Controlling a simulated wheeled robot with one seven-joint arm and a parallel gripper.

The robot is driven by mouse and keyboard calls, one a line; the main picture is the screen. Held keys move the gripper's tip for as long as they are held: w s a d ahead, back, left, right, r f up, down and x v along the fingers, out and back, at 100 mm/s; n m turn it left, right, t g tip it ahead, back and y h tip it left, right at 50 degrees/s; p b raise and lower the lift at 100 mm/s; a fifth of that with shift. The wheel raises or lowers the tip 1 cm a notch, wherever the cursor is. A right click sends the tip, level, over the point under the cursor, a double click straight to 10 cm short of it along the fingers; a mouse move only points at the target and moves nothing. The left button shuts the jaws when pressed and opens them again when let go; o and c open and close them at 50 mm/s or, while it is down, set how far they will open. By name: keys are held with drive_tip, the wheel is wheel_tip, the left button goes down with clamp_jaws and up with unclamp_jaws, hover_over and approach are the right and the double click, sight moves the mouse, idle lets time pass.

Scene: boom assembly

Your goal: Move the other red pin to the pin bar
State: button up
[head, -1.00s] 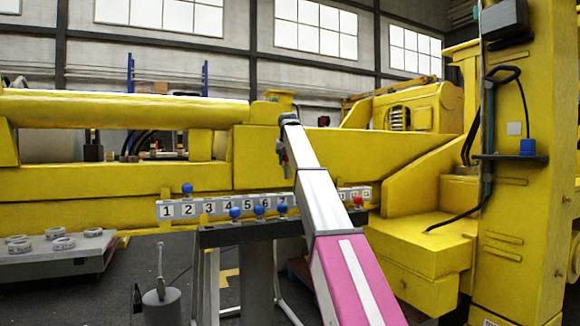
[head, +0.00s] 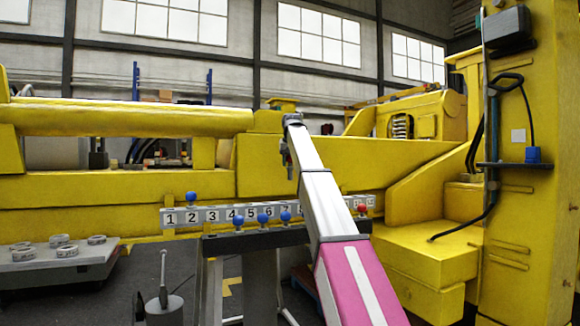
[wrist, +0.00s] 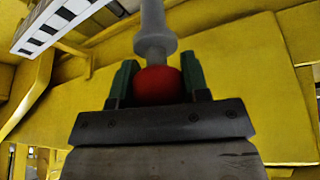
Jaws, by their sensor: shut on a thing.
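In the wrist view my gripper (wrist: 158,78) has its green fingertips on both sides of a red pin's round head (wrist: 158,87). The pin's grey stepped shaft runs up out of the picture. In the head view the pin bar (head: 216,215) is a pale strip with black numbers along the yellow boom. The held pin is not clear in the head view.
Several blue pins (head: 263,218) stand along a dark rack (head: 240,241) in front of the bar. A grey platform (head: 60,265) with round parts is at left. A grey canister (head: 163,308) stands at the front. A yellow column (head: 530,200) rises at right.

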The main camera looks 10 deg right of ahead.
drive_tip(key=shift+r, duration=2.2)
drive_tip(key=s+a+f+n+y, duration=0.15)
drive_tip(key=s+a+f, duration=0.25)
drive_tip(key=s+a, duration=0.5)
drive_tip(key=s+a+f+n, duration=0.3)
drive_tip(key=s+a+f, duration=0.3)
drive_tip(key=a, duration=0.5)
drive_tip(key=s+a+f+n+y, duration=0.1)
drive_tip(key=s+a+f+n, duration=0.15)
drive_tip(key=s+a, duration=0.65)
wheel_tip(320, 180, down, 7)
drive_tip(key=m, duration=0.1)
drive_tip(key=shift+w+a+f+g, duration=0.2)
drive_tip(key=shift+w+a+g, duration=0.1)
drive_tip(key=shift+a+g, duration=0.1)
drive_tip(key=shift+d+f, duration=0.1)
drive_tip(key=shift+f, duration=0.2)
drive_tip(key=shift+f, duration=2.55)
